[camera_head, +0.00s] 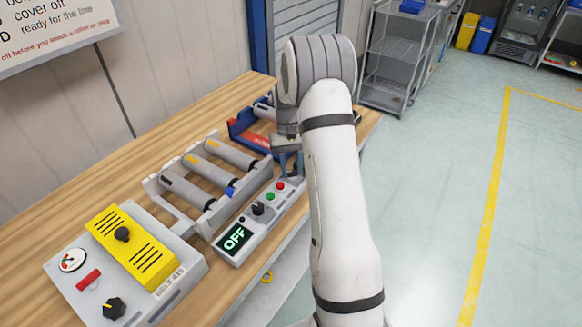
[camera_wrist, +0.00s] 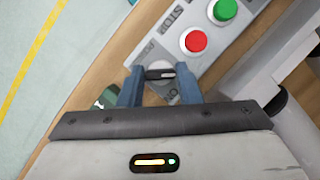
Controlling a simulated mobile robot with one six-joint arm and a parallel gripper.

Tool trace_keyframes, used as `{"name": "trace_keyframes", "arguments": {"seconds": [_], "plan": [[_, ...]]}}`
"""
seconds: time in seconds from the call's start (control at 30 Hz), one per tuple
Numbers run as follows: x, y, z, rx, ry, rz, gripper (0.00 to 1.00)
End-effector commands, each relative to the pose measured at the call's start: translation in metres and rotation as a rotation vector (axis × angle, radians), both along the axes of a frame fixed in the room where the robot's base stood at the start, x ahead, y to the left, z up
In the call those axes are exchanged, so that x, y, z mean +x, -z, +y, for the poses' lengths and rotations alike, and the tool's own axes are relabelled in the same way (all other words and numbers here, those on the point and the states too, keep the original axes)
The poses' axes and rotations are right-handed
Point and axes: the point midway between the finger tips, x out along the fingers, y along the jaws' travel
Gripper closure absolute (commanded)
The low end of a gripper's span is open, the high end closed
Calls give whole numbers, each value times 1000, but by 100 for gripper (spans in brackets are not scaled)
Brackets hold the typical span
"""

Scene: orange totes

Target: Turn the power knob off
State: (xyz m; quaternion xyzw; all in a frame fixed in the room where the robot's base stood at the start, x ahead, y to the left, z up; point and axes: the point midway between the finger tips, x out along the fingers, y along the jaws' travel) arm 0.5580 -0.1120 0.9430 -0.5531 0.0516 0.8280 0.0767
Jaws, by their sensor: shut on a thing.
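The grey control panel (camera_head: 227,253) lies along the table's front edge in the head view. It has a display (camera_head: 234,238) reading OFF, a black knob (camera_head: 258,208), a green button (camera_head: 270,196) and a red button (camera_head: 280,186). My gripper (camera_head: 290,168) is low over the panel's far end, past the red button. In the wrist view my gripper (camera_wrist: 160,78) is shut on a dark knob (camera_wrist: 160,73) with a pale mark. The red button (camera_wrist: 195,41) and green button (camera_wrist: 225,9) are just beyond it. My arm hides the knob in the head view.
A roller conveyor (camera_head: 205,218) stands behind the panel. A grey box labelled BELT (camera_head: 190,277) with a yellow cover (camera_head: 132,245), gauge and another black knob (camera_head: 114,308) is at the left. A blue and red object (camera_head: 246,135) lies behind my gripper. The floor at right is clear.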

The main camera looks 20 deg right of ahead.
Motion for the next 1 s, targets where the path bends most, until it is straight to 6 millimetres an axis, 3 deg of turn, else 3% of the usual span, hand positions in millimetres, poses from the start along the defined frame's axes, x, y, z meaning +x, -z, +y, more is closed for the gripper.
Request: {"name": "trace_keyframes", "arguments": {"seconds": [0.1,0.13,0.37,0.67,1.0], "plan": [[-3,2,0,2,-1,9,92],[-3,2,0,2,-1,9,68],[-1,1,0,1,0,5,49],[1,-2,0,0,0,1,47],[20,-49,-4,0,0,-2,47]]}}
